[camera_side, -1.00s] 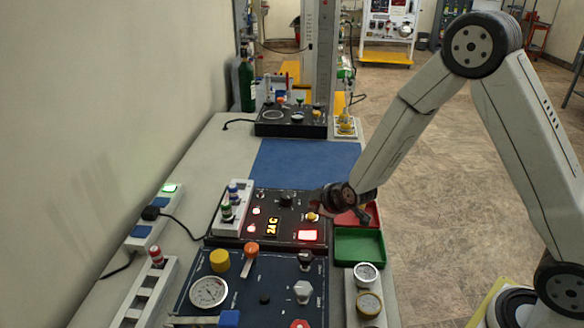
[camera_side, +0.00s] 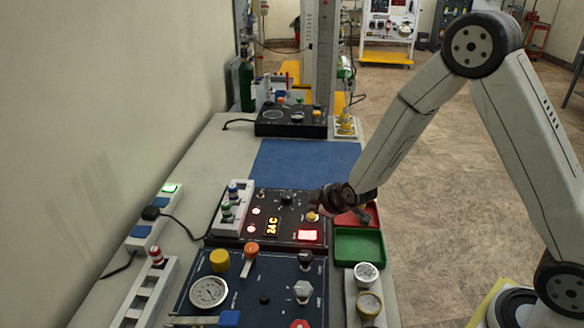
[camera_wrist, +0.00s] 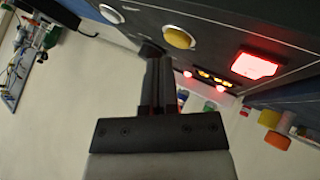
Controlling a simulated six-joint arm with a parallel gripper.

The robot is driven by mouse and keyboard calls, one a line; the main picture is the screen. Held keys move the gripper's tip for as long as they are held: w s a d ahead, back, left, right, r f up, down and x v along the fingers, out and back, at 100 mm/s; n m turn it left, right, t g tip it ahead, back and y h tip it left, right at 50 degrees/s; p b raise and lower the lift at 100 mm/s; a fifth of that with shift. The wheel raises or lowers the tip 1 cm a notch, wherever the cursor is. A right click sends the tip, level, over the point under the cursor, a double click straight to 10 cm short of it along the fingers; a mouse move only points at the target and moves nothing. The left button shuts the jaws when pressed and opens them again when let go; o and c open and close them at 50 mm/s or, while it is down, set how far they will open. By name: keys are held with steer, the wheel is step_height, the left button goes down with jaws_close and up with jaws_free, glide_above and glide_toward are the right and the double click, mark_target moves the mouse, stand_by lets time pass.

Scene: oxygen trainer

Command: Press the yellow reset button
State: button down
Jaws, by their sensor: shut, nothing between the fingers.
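The yellow reset button (camera_side: 312,217) is on the black panel (camera_side: 240,236), above the lit red display. In the wrist view the yellow button (camera_wrist: 179,38) is a round yellow cap in a pale ring, up and to the right of my fingertips. My gripper (camera_side: 322,204) is at the panel's right side, close to the button. In the wrist view my gripper (camera_wrist: 160,62) has its fingers together with nothing between them. The fingers appear apart from the button, though the exact gap is hard to tell.
A lit red display (camera_side: 308,235) and an orange readout (camera_side: 272,227) are on the same panel. A red tray (camera_side: 368,220) and a green tray (camera_side: 358,256) are at its right. A blue gauge panel (camera_side: 262,282) lies in front; a blue mat (camera_side: 305,160) lies behind.

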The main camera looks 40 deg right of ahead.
mark_target(315, 218)
steer(key=shift+f, duration=0.8)
stand_by(1.4)
steer(key=shift+r, duration=0.8)
steer(key=shift+r, duration=0.15)
steer(key=shift+r, duration=2.35)
steer(key=shift+s, duration=0.1)
steer(key=s+r+m+g, duration=0.1)
steer(key=s+m+g, duration=0.5)
steer(key=s, duration=1.4)
steer(key=shift+d+r+m+g, duration=0.2)
steer(key=shift+r+m+g, duration=0.15)
steer(key=shift+m, duration=0.85)
